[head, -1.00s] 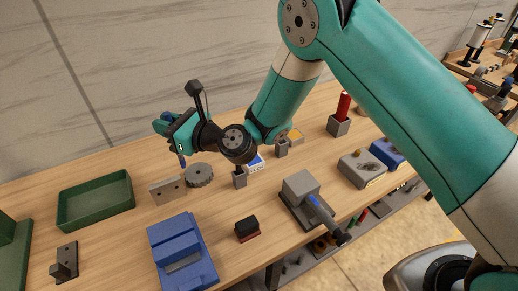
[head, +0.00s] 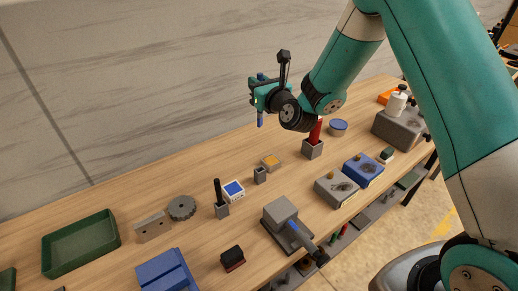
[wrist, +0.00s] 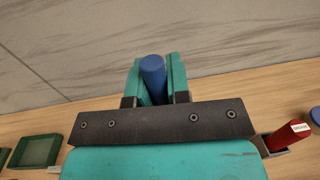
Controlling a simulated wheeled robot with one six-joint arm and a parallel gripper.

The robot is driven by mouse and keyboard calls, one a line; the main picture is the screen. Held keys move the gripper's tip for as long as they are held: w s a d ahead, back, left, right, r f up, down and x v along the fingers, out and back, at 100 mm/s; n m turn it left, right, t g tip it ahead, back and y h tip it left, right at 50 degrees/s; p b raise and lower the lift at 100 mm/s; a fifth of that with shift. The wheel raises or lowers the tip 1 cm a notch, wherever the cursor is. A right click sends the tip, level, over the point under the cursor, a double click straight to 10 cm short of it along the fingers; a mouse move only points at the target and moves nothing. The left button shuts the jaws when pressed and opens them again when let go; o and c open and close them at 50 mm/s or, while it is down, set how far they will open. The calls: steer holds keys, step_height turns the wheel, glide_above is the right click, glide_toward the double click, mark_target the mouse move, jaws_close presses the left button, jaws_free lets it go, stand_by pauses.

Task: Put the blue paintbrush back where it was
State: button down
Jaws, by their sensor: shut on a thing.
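My gripper (head: 262,98) is shut on the blue paintbrush (head: 260,119), high above the back of the bench. A small grey block holder (head: 260,176) stands empty-looking on the bench, below the gripper. A similar grey holder (head: 222,211) to its left has a black-handled tool (head: 218,191) upright in it.
A blue pad (head: 233,190) and a yellow pad (head: 271,162) lie near the holders. A red grease tube (head: 315,130) stands in a grey block (head: 313,149) to the right. A green tray (head: 82,245) is at left. The grey machine (head: 281,213) is in front.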

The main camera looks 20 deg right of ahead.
step_height(320, 180, down, 16)
steer(key=b, duration=0.9)
steer(key=shift+r, duration=0.2)
steer(key=shift+f, duration=0.1)
